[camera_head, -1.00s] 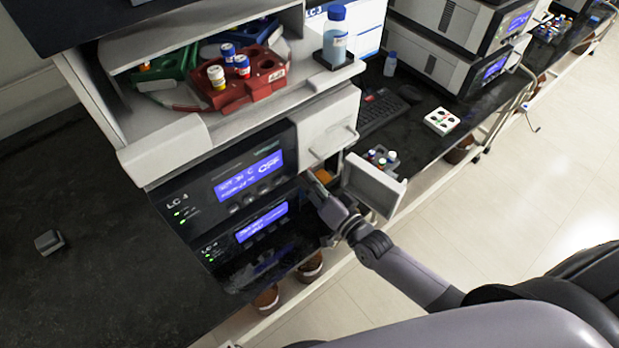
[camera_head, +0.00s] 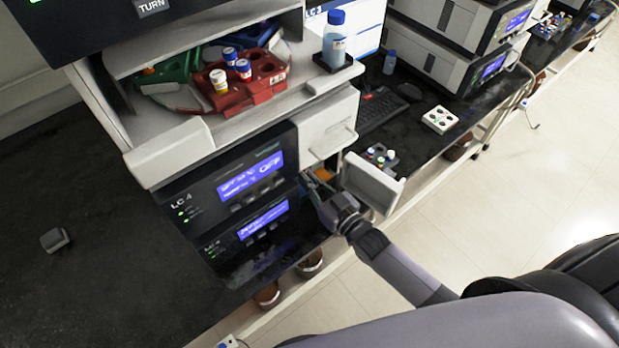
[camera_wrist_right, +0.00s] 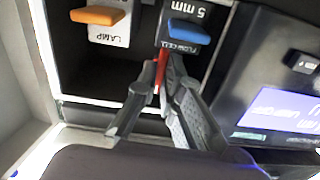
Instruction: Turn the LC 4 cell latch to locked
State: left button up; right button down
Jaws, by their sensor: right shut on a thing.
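The LC 4 instrument (camera_head: 172,200) stands on the bench with its side bay open. My right gripper (camera_head: 308,181) reaches into that bay; there it mostly hides the latch. In the right wrist view, my right gripper (camera_wrist_right: 161,84) has its fingertips closed on a narrow red latch lever (camera_wrist_right: 163,66). The lever sits just below the blue handle (camera_wrist_right: 188,32) marked flow cell, 5 mm. An orange handle (camera_wrist_right: 97,15) marked lamp is to its left. The lever's lower part is hidden between the fingers. My left gripper is not in view.
The open bay door (camera_head: 372,186) stands just right of my right gripper. A carousel with a red vial rack (camera_head: 240,97) is above. A blue-capped bottle (camera_head: 335,42) stands on the shelf. Small vials (camera_head: 379,156) stand behind the door. The bench at left is mostly clear.

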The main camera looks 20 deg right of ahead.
jog(key=shift+n, duration=0.3)
dwell(0.4)
jog(key=c, duration=1.7)
grip_release()
jog(key=v, duration=1.2)
